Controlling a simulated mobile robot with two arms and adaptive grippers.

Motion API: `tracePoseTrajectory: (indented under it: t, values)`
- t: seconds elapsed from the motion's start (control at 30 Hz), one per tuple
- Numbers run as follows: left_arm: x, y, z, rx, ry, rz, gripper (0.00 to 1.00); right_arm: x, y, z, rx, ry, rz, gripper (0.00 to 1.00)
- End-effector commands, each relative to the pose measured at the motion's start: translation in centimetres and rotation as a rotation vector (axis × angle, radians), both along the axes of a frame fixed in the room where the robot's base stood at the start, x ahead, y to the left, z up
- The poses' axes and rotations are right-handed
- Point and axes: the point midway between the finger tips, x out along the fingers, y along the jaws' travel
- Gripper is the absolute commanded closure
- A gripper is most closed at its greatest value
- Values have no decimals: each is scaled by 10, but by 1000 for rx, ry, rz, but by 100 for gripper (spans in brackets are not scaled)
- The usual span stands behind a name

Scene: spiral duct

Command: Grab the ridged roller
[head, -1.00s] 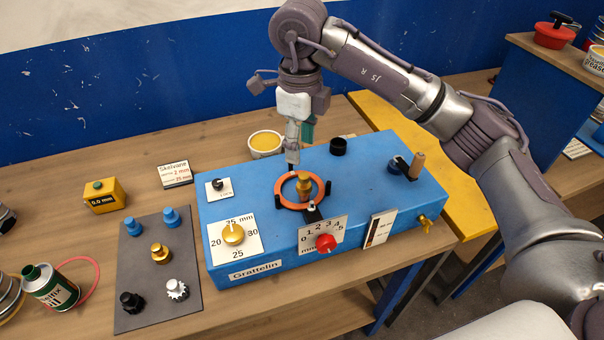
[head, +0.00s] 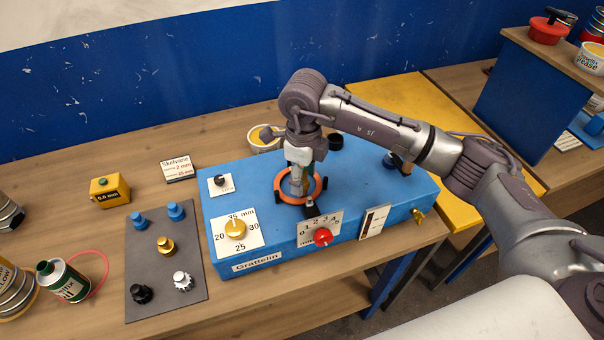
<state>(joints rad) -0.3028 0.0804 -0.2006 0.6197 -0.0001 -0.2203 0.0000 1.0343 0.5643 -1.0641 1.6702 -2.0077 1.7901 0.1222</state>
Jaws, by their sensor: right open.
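A silver-white roller with a toothed rim (head: 183,281), the one that looks ridged, stands at the front right of a dark grey mat (head: 195,246). Beside it on the mat are a black roller (head: 141,293), a brass roller (head: 166,245) and two blue rollers (head: 175,211). My right gripper (head: 297,188) is open and points down at the orange ring (head: 279,192) on the blue machine (head: 237,189), well away from the mat. The gripper hides the ring's middle, so I cannot see the brass part there. My left gripper is out of view.
The machine carries a yellow dial (head: 236,229), a red knob (head: 322,237) and a black cup (head: 335,142). A yellow button box (head: 108,192) and a green can (head: 63,281) stand left of the mat.

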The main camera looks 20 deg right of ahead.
Motion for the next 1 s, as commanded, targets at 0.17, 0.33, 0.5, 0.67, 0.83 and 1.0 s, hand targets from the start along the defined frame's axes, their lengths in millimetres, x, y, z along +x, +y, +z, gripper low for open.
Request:
tracePoseTrajectory:
  t: [0.17, 0.33, 0.5, 0.67, 0.83, 1.0]
  values:
    - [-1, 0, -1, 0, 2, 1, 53, 0, 0, 0, 0, 0, 0, 67]
    - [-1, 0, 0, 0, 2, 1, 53, 0, 0, 0, 0, 0, 0, 95]
    - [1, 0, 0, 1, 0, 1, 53, 0, 0, 1, 0, 0, 0, 100]
    - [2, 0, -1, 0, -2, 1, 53, 0, 0, 1, 0, 0, 0, 100]
    - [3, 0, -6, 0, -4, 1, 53, 1, 0, 7, 1, -1, 0, 100]
    - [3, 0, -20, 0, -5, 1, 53, 2, 1, 27, 0, -6, 2, 100]
